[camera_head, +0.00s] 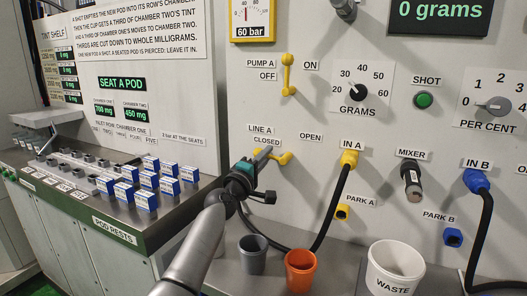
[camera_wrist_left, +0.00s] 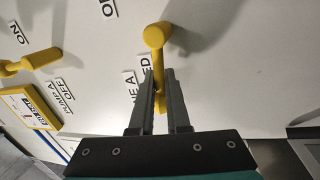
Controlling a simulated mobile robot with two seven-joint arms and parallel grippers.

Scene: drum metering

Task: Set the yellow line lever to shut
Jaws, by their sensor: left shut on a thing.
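The yellow line A lever (camera_head: 284,158) is on the wall panel below the CLOSED and OPEN labels. Its handle runs left from the pivot, below CLOSED. In the left wrist view the yellow lever (camera_wrist_left: 157,37) has its round end clear and its handle between the fingers. My left gripper (camera_head: 265,154) is shut on that handle, and its fingers hide part of it. The left gripper (camera_wrist_left: 162,95) also shows in the left wrist view, close to the panel. My right gripper is in neither view.
The pump A lever (camera_head: 288,74) stands upright above. The IN A plug (camera_head: 348,159) with its black hose is close on the right. A grey cup (camera_head: 253,254), an orange cup (camera_head: 299,270) and a white waste bin (camera_head: 393,270) stand below. Blue-and-white pods (camera_head: 146,201) are at left.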

